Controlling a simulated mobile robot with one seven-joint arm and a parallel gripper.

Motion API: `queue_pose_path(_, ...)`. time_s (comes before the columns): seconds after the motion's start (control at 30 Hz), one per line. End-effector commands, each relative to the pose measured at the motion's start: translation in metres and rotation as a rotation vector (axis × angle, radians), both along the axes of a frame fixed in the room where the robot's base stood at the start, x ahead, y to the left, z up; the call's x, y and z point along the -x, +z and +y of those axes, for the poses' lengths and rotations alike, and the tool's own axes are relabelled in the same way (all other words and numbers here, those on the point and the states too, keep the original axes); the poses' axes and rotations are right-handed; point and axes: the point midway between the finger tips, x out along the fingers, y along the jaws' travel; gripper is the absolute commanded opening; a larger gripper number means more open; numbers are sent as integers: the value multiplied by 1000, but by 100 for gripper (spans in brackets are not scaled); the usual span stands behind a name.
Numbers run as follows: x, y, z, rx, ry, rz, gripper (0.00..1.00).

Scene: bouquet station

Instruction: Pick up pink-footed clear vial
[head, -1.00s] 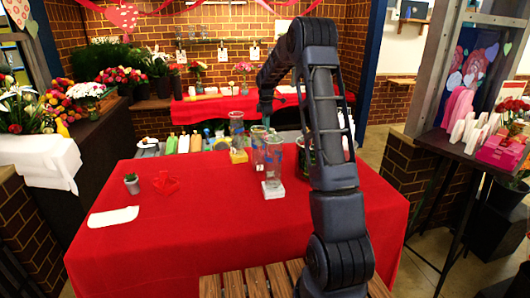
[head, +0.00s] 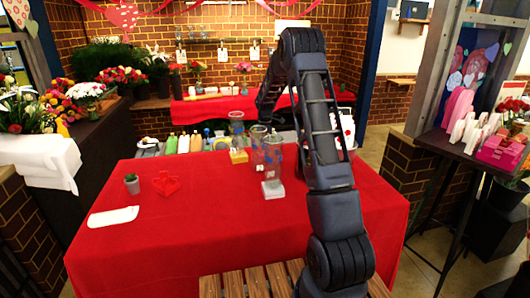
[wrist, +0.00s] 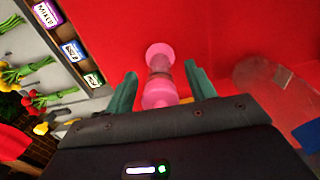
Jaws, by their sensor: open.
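The pink-footed clear vial (wrist: 158,72) shows in the wrist view with pink at both its far and near ends, over red cloth. My gripper (wrist: 161,72) is open, with one teal finger on each side of the vial. I see a gap beside each finger and cannot make out a grip. The near end of the vial is partly cut off by my gripper body. In the head view my gripper is hidden behind the glass vessels and my arm, and I cannot pick out the pink foot there.
A clear vessel on a white base (head: 273,190) and one by a yellow block (head: 238,156) stand on the red table (head: 220,225). Another clear vessel (wrist: 262,85) is right of my gripper. A white cloth (head: 113,216) and small pot (head: 132,184) lie left; the front is clear.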

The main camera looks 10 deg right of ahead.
Motion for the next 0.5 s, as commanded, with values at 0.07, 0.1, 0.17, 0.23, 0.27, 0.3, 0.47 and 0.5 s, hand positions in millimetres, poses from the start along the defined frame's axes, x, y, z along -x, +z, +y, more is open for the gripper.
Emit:
queue_pose_path(0.07,0,0,0,0,0,0,55)
queue_pose_path(0.1,0,0,0,0,0,0,55)
queue_pose_path(0.17,0,0,0,0,0,0,47)
queue_pose_path(0.23,0,0,0,0,0,0,34)
queue_pose_path(0.27,0,0,0,0,0,0,28)
queue_pose_path(0.3,0,0,0,0,0,0,20)
queue_pose_path(0.47,0,1,0,0,0,0,0)
queue_pose_path(0.5,0,1,0,0,0,0,0)
